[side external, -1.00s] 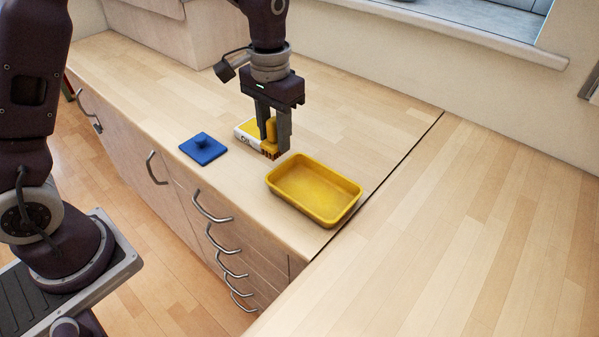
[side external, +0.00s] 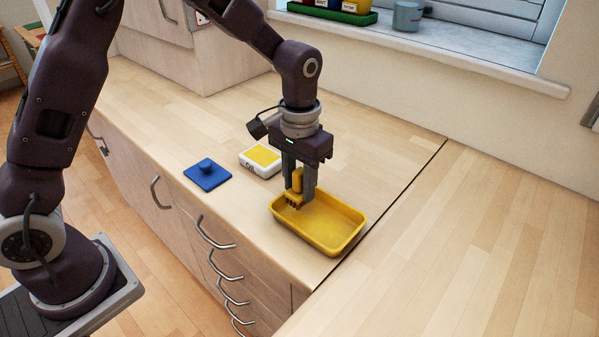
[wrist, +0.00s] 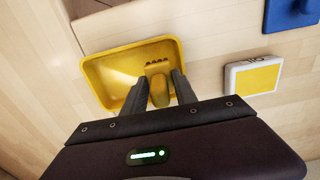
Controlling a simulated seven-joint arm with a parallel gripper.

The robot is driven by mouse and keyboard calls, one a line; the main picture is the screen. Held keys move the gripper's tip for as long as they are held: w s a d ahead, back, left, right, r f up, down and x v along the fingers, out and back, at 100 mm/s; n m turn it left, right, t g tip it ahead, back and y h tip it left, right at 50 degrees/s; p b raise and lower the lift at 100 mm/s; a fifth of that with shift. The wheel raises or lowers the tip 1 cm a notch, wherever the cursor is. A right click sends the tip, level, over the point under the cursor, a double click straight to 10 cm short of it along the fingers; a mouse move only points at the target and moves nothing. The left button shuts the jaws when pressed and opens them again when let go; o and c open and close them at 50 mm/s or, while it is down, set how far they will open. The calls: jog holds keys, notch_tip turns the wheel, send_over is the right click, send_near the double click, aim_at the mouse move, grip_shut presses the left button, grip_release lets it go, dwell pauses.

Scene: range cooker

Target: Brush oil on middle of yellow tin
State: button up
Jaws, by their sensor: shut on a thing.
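The yellow tin (side external: 340,237) is an open rectangular tray on the wooden counter near its front corner; it also shows in the wrist view (wrist: 100,88). My gripper (side external: 300,194) points down and is shut on a yellow brush (side external: 297,183) with dark bristle tips. The brush is over the tin's back-left end in the side view. In the wrist view the brush (wrist: 158,70) shows between the fingers, over the tin; whether the bristles touch it, I cannot tell. A white oil box (side external: 260,160) with a yellow top stands behind and to the left of the tin.
A blue square lid with a knob (side external: 207,174) lies on the counter left of the oil box. A seam (side external: 392,200) runs right of the tin, with bare counter (side external: 480,240) beyond. A windowsill at the back holds a pot (side external: 407,16) and a green tray.

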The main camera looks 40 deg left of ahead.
aim_at(300, 169)
notch_tip(300, 169, down, 3)
jog(key=shift+r, duration=0.15)
jog(key=shift+d+f, duration=0.2)
jog(key=shift+f, duration=0.1)
jog(key=shift+d+f, duration=0.15)
jog(key=shift+d, duration=1.05)
grip_shut()
jog(key=shift+d, duration=3)
jog(key=shift+a, duration=4.3)
jog(key=shift+d, duration=4.3)
jog(key=shift+w+d, duration=0.1)
jog(key=shift+w, duration=0.05)
jog(key=shift+a, duration=4.5)
jog(key=shift+d, duration=4.5)
jog(key=shift+a, duration=4.55)
jog(key=shift+r, duration=4.2)
